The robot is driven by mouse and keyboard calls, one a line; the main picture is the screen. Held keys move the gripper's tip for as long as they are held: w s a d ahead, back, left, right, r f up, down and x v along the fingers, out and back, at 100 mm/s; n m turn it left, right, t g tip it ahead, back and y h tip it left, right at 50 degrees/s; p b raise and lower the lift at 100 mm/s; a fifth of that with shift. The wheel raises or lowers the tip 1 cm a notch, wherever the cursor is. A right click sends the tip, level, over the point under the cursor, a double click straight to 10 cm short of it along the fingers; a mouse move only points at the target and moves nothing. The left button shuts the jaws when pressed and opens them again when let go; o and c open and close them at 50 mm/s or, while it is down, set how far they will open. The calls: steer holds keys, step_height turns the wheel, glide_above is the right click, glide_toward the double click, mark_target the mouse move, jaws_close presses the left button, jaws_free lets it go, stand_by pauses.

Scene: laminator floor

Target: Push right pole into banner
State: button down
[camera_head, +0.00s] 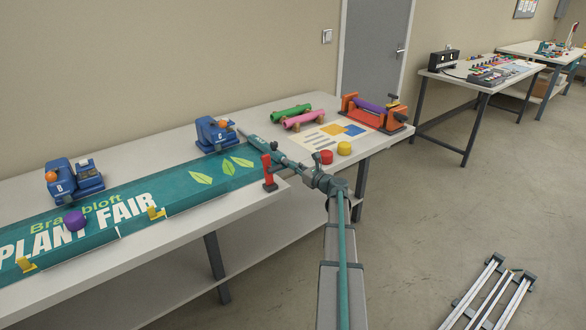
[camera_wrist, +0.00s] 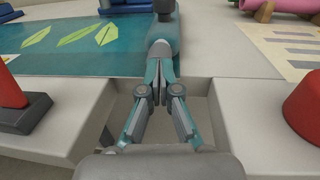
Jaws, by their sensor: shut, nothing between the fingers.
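The teal banner (camera_head: 177,182) lies along the white table, printed with "PLANT FAIR" and pale green leaves. Its right end also shows in the wrist view (camera_wrist: 110,60). A teal and grey rod-like piece, seemingly the right pole (camera_wrist: 162,47), lies at the banner's right edge and points away from me. How far it sits inside the banner's edge cannot be told. My gripper (camera_wrist: 160,82) is shut, its fingertips at or very near the pole's near end, over a notch in the table. In the head view my gripper (camera_head: 287,161) reaches in from the right.
A red upright clamp (camera_head: 269,172) stands close left of my gripper. Red (camera_head: 326,157) and yellow (camera_head: 344,148) knobs are close right. Blue devices (camera_head: 215,133) stand along the banner's back edge. An orange roller stand (camera_head: 373,113) and green and pink rolls (camera_head: 303,120) are behind.

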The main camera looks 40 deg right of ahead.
steer(key=shift+w+r, duration=0.15)
steer(key=shift+w, duration=0.1)
steer(key=s+b, duration=0.1)
steer(key=s, duration=1.3)
steer(key=shift+s+d, duration=0.25)
steer(key=shift+d, duration=0.1)
